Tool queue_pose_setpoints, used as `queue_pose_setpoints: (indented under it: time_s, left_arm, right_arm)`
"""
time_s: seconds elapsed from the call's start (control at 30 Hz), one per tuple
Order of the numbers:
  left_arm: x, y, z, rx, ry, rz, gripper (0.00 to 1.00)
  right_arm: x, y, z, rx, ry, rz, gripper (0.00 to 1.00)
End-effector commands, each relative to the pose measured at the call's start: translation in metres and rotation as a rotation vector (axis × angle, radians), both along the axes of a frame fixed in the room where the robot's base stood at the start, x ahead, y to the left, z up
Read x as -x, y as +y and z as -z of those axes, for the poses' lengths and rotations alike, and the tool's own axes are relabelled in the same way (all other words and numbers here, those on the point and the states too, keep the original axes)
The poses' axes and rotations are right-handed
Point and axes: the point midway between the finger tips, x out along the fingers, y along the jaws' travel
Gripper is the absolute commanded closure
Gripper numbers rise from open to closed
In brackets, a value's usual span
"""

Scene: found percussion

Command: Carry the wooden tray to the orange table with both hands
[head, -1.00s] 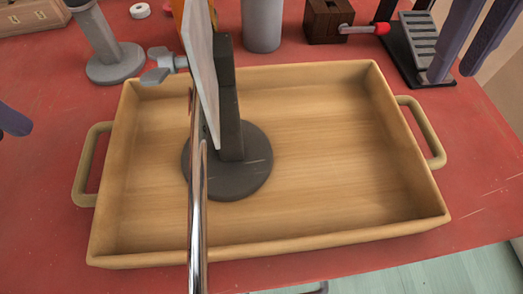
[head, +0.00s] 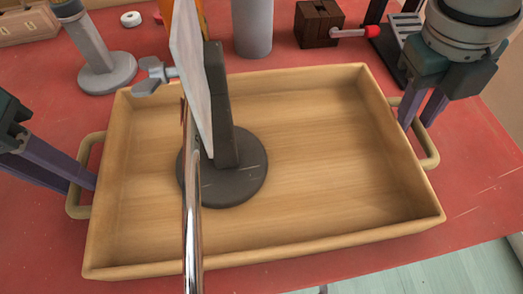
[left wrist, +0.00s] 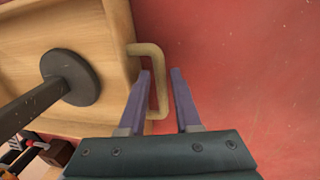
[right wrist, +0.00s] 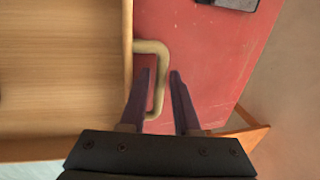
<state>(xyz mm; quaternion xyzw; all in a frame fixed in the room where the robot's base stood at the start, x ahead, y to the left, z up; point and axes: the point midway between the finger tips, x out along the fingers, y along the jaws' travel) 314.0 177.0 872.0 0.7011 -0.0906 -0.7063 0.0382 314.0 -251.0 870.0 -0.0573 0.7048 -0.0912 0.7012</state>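The wooden tray (head: 300,212) lies flat on a red table (head: 480,190), with a loop handle at each short side. My left gripper (head: 82,188) is at the left handle (head: 74,208). In the left wrist view its open fingers (left wrist: 161,74) stand either side of the handle bar (left wrist: 153,60). My right gripper (head: 414,126) is at the right handle (head: 430,155). In the right wrist view its fingers (right wrist: 160,74) are also apart, with the handle bar (right wrist: 156,52) between them. I cannot make out the orange table for certain.
A dark stand (head: 225,150) with a round base, a pale plate and a chrome rod stands in the tray. Pale floor shows at front right.

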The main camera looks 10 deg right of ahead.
Motion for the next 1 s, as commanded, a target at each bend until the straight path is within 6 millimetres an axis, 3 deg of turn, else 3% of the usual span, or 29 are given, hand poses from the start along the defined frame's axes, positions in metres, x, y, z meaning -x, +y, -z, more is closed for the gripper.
queue_pose_setpoints:
  time_s: [0.27, 0.57, 1.0]
  left_arm:
    - [0.0, -0.0004, 0.0014, 0.0, 0.0, 0.001, 0.68]
    - [0.0, -0.0003, 0.0011, 0.0, 0.0, 0.001, 1.0]
    - [-0.0001, -0.0003, 0.0008, 0.0, 0.0, 0.001, 1.0]
  right_arm:
    - [0.0001, -0.0001, 0.0014, -0.001, 0.0, -0.001, 0.7]
    - [0.0001, 0.0, 0.001, -0.001, 0.0, -0.001, 1.0]
    - [-0.0001, -0.0001, 0.0007, -0.001, 0.0, -0.001, 1.0]
